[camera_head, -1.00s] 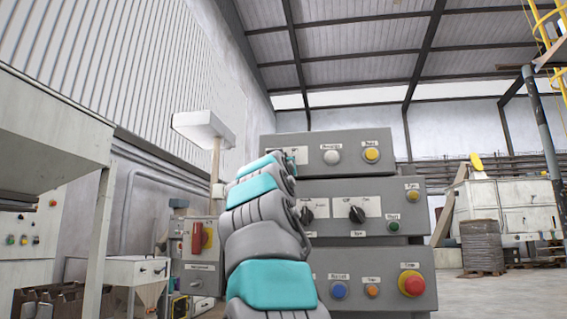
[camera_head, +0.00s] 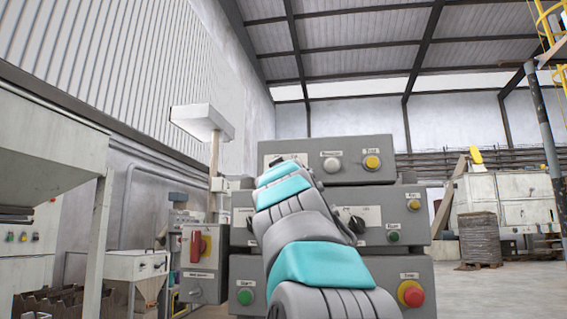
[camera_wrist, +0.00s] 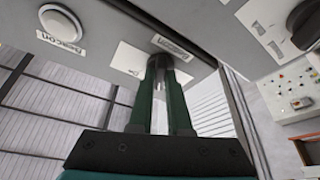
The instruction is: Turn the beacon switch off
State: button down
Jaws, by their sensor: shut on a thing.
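The beacon switch (camera_wrist: 158,78) sits on a white plate (camera_wrist: 128,68) on the upper grey control box. Only a small grey part of it shows between the fingers in the wrist view. My gripper (camera_wrist: 160,66) is shut on it, with the fingertips close to the panel face. In the head view the upper box (camera_head: 298,148) stands at the middle, and my arm hides the switch and most of my gripper. A small label (camera_wrist: 173,45) is beside the switch. I cannot tell the switch's setting.
On the upper box, a white round button (camera_head: 331,165) and a yellow one (camera_head: 372,162) are right of my arm. Below are a black rotary knob (camera_head: 357,224), a green button (camera_head: 245,296) and a red emergency button (camera_head: 412,294). A red-handled switch box (camera_head: 199,247) stands left.

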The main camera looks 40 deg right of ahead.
jog(key=shift+r+n+y, duration=0.1)
jog(key=shift+n+y, duration=0.2)
jog(key=shift+n, duration=0.2)
jog(key=c, duration=0.9)
grip_release()
jog(key=shift+o, duration=0.2)
jog(key=b+v, duration=0.2)
jog(key=v, duration=0.5)
jog(key=shift+s+a+f, duration=0.2)
jog(key=shift+s+f, duration=0.05)
jog(key=shift+f, duration=0.1)
